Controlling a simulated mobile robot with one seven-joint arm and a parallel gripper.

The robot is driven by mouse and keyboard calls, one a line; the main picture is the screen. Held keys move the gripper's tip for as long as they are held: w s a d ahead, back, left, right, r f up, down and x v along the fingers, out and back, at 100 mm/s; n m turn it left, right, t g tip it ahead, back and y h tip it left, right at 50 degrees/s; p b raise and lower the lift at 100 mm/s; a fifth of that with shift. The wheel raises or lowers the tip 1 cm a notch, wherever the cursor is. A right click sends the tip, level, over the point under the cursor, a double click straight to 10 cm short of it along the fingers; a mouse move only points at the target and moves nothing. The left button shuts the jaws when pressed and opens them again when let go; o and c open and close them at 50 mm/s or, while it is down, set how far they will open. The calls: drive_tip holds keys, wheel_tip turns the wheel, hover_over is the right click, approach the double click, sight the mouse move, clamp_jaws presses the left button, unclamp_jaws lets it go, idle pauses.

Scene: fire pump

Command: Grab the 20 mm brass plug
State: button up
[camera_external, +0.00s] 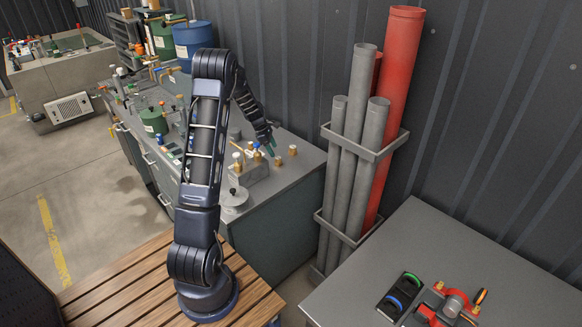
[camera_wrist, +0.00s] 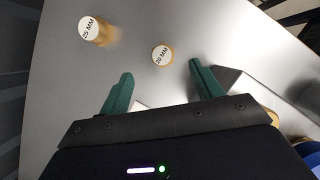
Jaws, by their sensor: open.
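The 20 mm brass plug (camera_wrist: 162,56) shows in the wrist view as a small brass cylinder with a white top label reading "20 MM". It stands upright on the grey bench, just beyond the fingertips and roughly between them in the picture. In the external view it appears to be the nearer of two loose plugs (camera_external: 278,162). My gripper (camera_wrist: 160,74) is open and empty, with green fingers on either side of the view. In the external view my gripper (camera_external: 270,147) points down above the bench, close to the plugs.
A second brass plug (camera_wrist: 93,30), labelled "25 MM", stands to the left in the wrist view. A grey block (camera_external: 250,171) with fittings is left of the plugs in the external view. A round pale disc (camera_external: 233,198) lies nearer the bench front. Grey and red pipes (camera_external: 370,130) stand right of the bench.

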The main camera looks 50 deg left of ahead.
sight(278, 158)
drive_tip(key=x, duration=0.7)
drive_tip(key=shift+d+f, duration=0.15)
drive_tip(key=shift+d, duration=0.05)
drive_tip(key=c, duration=1.1)
drive_tip(key=shift+c, duration=0.2)
